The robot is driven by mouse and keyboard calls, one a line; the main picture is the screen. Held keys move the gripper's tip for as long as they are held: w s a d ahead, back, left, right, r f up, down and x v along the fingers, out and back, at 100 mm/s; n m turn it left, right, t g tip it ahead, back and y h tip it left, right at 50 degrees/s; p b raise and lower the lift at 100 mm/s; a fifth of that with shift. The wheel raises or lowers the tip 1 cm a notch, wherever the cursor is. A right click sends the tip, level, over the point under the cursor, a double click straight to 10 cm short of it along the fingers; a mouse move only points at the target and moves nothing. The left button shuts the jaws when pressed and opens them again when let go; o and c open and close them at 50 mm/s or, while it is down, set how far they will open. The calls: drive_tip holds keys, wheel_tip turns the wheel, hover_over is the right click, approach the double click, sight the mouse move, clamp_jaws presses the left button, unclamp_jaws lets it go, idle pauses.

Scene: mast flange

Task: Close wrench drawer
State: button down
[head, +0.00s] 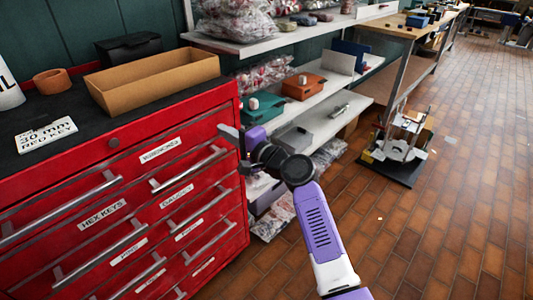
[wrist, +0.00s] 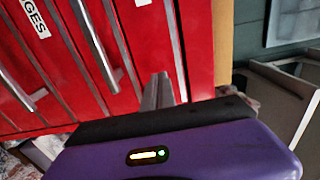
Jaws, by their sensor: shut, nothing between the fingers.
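The wrench drawer (head: 145,165) is the upper right drawer of the red tool cabinet, with a WRENCHES label (head: 160,151) and a silver bar handle (head: 188,168). A bar handle (wrist: 95,45) on a red front also shows in the wrist view. I see no clear gap around the drawer front, and cannot tell whether it is fully flush. My gripper (head: 228,135) is at the cabinet's upper right corner, right of the handle and apart from it. Its fingers (wrist: 158,92) are together and empty in the wrist view. Contact with the cabinet cannot be told.
Shelves (head: 330,100) with bags and cases stand behind my arm.

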drive_tip(key=p+v, duration=0.1)
drive_tip(key=v, duration=1)
drive_tip(key=w+d+r+t+h, duration=0.2)
drive_tip(key=d+r+t, duration=0.1)
drive_tip(key=d, duration=0.1)
drive_tip(key=s+d+f+n+t+h+p, duration=0.1)
drive_tip(key=s+d+f+t+h+p, duration=0.2)
drive_tip(key=s+d, duration=0.45)
drive_tip(key=s+d+f+n+t+h+p, duration=0.1)
drive_tip(key=s+d+f+n+h, duration=0.1)
drive_tip(key=s+d+f+h, duration=0.45)
drive_tip(key=s+d+r+n+g+p, duration=0.1)
drive_tip(key=s+d+r+p, duration=0.1)
drive_tip(key=s, duration=1.1)
drive_tip(key=s+d+r+n+g+h+p, duration=0.1)
drive_tip(key=s+d+r+n+p, duration=0.1)
drive_tip(key=s, duration=1.1)
drive_tip(key=s+d+r+n+g+h+p, duration=0.1)
drive_tip(key=s+d+r+n+p, duration=0.1)
drive_tip(key=s, duration=1)
wheel_tip(320, 180, up, 2)
drive_tip(key=shift+s+d+r+g+p, duration=0.15)
drive_tip(key=shift+s+d+g+p, duration=0.25)
drive_tip(key=shift+d+p, duration=0.3)
